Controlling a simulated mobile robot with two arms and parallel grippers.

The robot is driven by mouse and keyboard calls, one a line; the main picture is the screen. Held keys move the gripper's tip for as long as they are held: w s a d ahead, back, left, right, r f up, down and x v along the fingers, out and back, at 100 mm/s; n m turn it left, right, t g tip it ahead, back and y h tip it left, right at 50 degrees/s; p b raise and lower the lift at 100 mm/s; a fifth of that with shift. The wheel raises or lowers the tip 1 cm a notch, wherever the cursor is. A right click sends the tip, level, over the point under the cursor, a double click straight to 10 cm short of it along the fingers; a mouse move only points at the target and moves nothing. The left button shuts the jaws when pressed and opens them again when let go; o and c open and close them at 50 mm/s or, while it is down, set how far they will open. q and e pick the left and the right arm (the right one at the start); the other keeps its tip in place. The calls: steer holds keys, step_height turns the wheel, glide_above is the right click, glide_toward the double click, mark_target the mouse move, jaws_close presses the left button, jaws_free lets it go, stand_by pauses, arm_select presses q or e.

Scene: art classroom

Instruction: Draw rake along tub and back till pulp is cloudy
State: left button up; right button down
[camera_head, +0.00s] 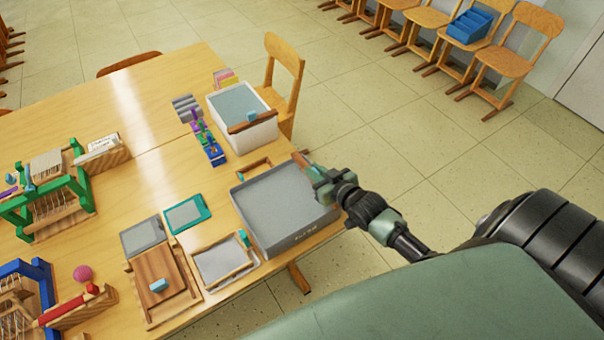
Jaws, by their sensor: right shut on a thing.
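A grey tub (322,224) with lettering on its front wall stands at the right edge of the table. Its inside looks flat, even grey. My right gripper (321,183) is at the tub's far right side, shut on what looks like the rake. A brown wooden part of the rake (300,161) shows just beyond the fingers, near the tub's far right corner. The rest of it is hidden, and I cannot tell whether it touches the pulp. My left gripper is not in view.
A white bin (262,137) with a wooden bar (252,122) across it stands behind the tub. A framed screen (221,263), a teal-edged panel (187,213) and a wooden board (171,302) lie to the left. A chair (284,80) stands by the table's far right edge.

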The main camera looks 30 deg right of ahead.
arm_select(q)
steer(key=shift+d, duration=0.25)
arm_select(e)
steer(key=shift+d, duration=0.75)
steer(key=c, duration=1.4)
jaws_free()
steer(key=shift+c, duration=0.2)
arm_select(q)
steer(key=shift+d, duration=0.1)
arm_select(e)
steer(key=shift+d, duration=0.15)
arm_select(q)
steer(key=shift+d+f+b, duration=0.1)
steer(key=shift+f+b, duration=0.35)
arm_select(e)
steer(key=v, duration=0.7)
steer(key=shift+s+r, duration=0.2)
steer(key=shift+s, duration=0.15)
